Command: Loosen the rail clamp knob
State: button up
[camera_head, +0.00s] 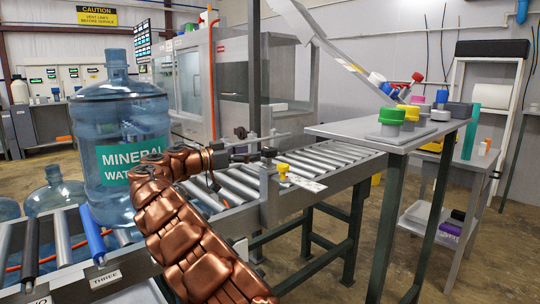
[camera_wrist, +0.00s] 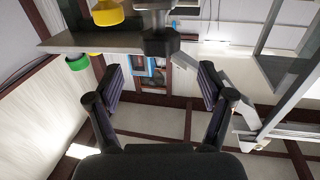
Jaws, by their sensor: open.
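A black knob (camera_head: 268,153) sits at a metal bracket on the near side of the conveyor's guide rail. In the wrist view, a dark faceted knob (camera_wrist: 160,43) on a grey metal part lies ahead of the fingers, near the top middle. My gripper (camera_wrist: 160,84) is open and empty, its two dark padded fingers spread apart. The knob is beyond the fingertips, apart from them.
A large blue water jug (camera_head: 117,135) stands on the rollers (camera_head: 235,184) left of my arm. A grey side table (camera_head: 375,129) with green and yellow caps (camera_head: 391,120) stands right of the conveyor. The thin guide rail (camera_head: 262,140) runs close above my gripper.

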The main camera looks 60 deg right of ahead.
aim_at(262, 151)
jog(key=x, duration=0.7)
jog(key=shift+s+d, duration=0.1)
jog(key=shift+d, duration=0.15)
jog(key=shift+c, duration=0.2)
jog(key=c, duration=1.1)
jog(key=shift+b, duration=0.35)
jog(key=shift+c, duration=0.2)
